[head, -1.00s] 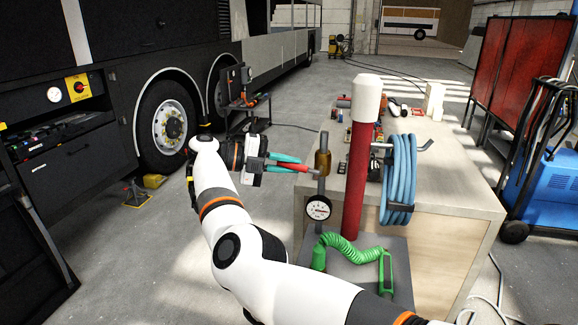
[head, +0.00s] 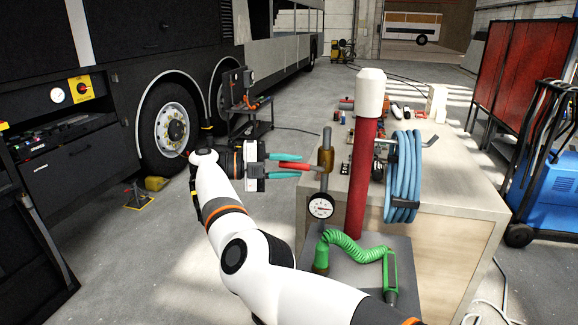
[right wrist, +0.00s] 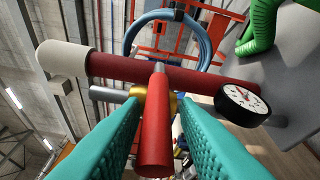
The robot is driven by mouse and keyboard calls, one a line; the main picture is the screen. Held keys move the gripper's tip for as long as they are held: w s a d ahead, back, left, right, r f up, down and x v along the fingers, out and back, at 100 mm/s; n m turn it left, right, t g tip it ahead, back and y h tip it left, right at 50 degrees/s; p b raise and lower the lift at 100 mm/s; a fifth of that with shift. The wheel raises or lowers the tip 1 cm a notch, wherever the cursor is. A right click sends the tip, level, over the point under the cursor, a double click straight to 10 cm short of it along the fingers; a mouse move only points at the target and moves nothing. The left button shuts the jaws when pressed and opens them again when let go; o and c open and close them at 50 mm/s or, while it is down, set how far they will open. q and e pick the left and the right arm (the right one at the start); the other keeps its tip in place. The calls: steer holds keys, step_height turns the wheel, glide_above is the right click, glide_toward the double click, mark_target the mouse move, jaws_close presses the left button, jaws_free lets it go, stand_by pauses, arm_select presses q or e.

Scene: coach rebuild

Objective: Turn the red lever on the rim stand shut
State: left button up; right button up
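The rim stand has a red post with a white cap (head: 369,95) and, beside it, a grey upright pipe with a brass valve (head: 326,160) and a round gauge (head: 321,206). The red lever (head: 306,167) sticks out from the valve to the left, crosswise to the pipe. My right gripper (head: 303,165) is open, with one teal finger on each side of the lever. In the right wrist view the red lever (right wrist: 155,130) points toward the camera between the fingers, with gaps near the fingertips. My left gripper is not in view.
A blue hose coil (head: 403,175) hangs right of the post. A green coiled hose (head: 345,245) lies on the stand's grey base. A wooden bench (head: 455,200) with small items stands behind. The bus (head: 100,60) is at left, with open floor between.

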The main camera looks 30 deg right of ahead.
steer(key=shift+o, duration=0.6)
steer(key=shift+r, duration=0.3)
step_height(320, 180, up, 9)
steer(key=shift+f+b, duration=0.2)
steer(key=shift+b, duration=1.05)
steer(key=shift+r, duration=0.45)
steer(key=shift+c, duration=0.4)
